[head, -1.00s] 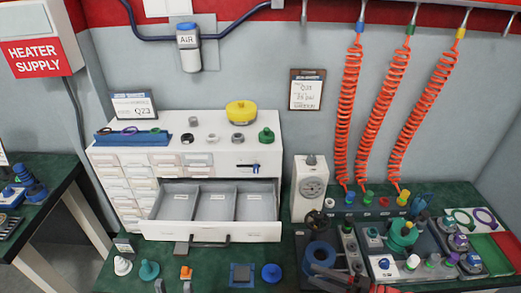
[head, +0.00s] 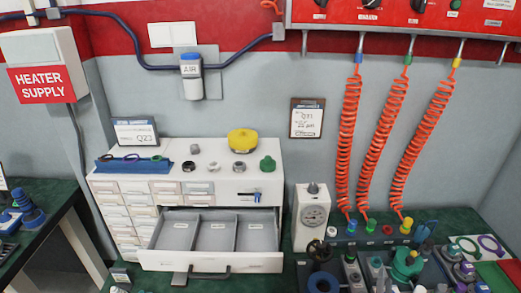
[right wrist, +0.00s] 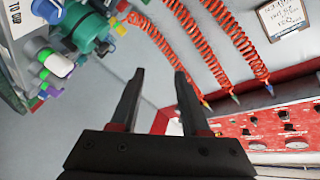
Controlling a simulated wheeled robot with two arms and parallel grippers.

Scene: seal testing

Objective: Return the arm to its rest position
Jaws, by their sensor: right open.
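My right gripper (right wrist: 158,78) shows in the right wrist view, its two dark fingers apart with nothing between them. Beyond the fingers are a grey wall, orange coiled hoses (right wrist: 215,58) and a red panel (right wrist: 285,130). Green and grey fittings (right wrist: 85,30) stand at the upper left of that view, apart from the fingers. In the head view I cannot clearly make out the right gripper at the bottom edge. My left gripper is not in view.
A white cabinet (head: 110,185) stands on the green bench with its empty three-part drawer (head: 210,262) pulled out. A white gauge box (head: 311,218) is beside it. Coiled orange hoses (head: 350,145) hang above fittings at the right.

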